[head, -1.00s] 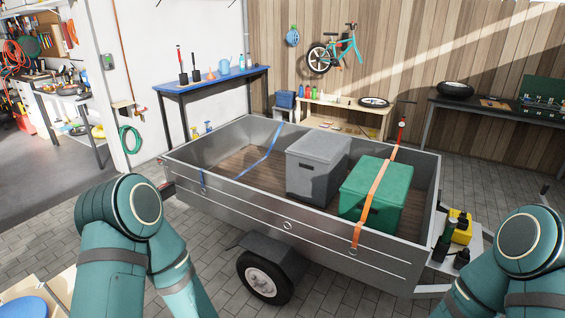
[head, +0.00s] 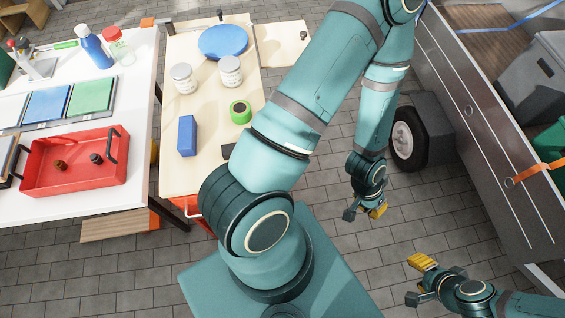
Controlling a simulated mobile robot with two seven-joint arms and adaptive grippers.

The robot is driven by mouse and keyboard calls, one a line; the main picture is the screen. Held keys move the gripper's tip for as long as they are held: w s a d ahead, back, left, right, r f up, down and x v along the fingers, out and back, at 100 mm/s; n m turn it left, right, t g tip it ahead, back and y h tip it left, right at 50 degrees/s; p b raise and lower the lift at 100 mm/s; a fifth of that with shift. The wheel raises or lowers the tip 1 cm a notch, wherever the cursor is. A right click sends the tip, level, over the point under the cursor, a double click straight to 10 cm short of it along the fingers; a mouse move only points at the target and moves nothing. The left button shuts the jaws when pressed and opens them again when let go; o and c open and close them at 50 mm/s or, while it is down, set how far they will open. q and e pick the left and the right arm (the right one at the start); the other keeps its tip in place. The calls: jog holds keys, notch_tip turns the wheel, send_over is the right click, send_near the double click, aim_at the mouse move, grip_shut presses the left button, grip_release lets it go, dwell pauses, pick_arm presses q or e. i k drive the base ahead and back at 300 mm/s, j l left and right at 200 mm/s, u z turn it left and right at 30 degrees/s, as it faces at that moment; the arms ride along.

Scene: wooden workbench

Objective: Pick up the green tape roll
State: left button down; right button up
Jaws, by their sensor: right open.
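The green tape roll (head: 240,119) lies flat on the light wooden bench top (head: 210,140), close to its right edge and just above my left arm in the head view. My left gripper (head: 364,213) hangs over the paved floor, right of the bench and well apart from the roll. Its fingers look spread and nothing shows between them. My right gripper (head: 416,280) is open and empty over the floor at the lower right, farther from the roll.
A blue box (head: 187,135), two white jars (head: 183,78) and (head: 230,71), and a blue disc (head: 223,42) share the bench. A black object (head: 228,150) is partly hidden by my arm. A white table with a red tray (head: 72,187) stands left; the trailer (head: 480,120) stands right.

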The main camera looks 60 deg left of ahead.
aim_at(240, 111)
jog(key=l+u, duration=0.25)
jog(key=u, duration=0.15)
jog(key=i+l+u, duration=0.1)
jog(key=l+u, duration=0.25)
jog(key=j+u, duration=0.1)
jog(key=u, duration=1.35)
jog(key=l+u, duration=0.2)
jog(key=l, duration=0.2)
jog(key=k+l+u, duration=0.15)
jog(key=l, duration=0.2)
jog(key=l+u, duration=0.2)
jog(key=l, duration=0.2)
